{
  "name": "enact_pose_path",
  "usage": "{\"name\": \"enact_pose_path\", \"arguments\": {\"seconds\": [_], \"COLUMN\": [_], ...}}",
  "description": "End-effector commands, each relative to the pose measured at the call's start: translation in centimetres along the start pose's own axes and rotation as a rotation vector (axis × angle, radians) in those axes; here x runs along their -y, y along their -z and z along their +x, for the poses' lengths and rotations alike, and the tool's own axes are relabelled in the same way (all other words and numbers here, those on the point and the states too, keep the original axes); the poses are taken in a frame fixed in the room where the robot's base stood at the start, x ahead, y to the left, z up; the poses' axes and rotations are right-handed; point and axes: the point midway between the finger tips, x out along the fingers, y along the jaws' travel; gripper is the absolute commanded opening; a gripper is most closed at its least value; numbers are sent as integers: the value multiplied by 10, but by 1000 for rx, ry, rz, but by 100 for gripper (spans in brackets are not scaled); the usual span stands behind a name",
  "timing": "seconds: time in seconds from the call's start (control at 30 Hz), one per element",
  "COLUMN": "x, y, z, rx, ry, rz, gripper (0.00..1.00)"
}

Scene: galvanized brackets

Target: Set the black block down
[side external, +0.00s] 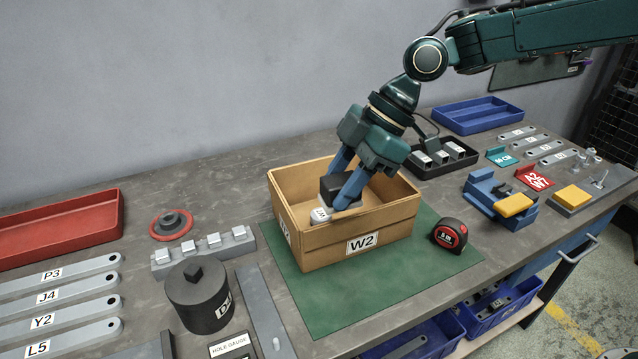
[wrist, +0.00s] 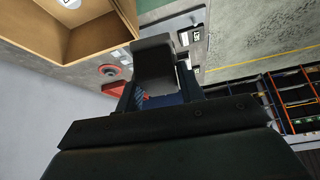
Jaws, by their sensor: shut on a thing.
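My gripper (side external: 347,192) is shut on the black block (side external: 335,187), with a blue finger on either side. In the side view the block appears within the opening of the wooden box (side external: 318,253) labelled W2; its height above the box floor cannot be told. The wrist view shows the block (wrist: 153,62) between the fingers, its far end jutting past them. A pale labelled piece (side external: 321,214) shows just below the block, inside the box near its front wall. The rest of the box floor is mostly hidden.
The box stands on a green mat (side external: 325,315). A tape measure (side external: 449,234) is right of it. A grey block row (side external: 205,251) and a dark cylinder (side external: 198,297) lie left. A black tray (side external: 442,158) is behind right. The mat's front is clear.

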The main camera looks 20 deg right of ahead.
Motion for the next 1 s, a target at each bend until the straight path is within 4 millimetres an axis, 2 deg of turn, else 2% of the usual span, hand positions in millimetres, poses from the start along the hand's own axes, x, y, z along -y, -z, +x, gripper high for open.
{"name": "enact_pose_path", "arguments": {"seconds": [0.03, 0.3, 0.6, 0.8, 1.0], "x": [-13, -79, -138, -162, -172], "y": [-9, -68, -149, -200, -230], "z": [-6, -45, -98, -131, -150], "rx": [0, 0, 1, 0, -1], "ry": [-20, -129, -252, -324, -363], "rz": [29, 197, 391, 500, 562], "gripper": [14, 14, 14, 14, 14]}}
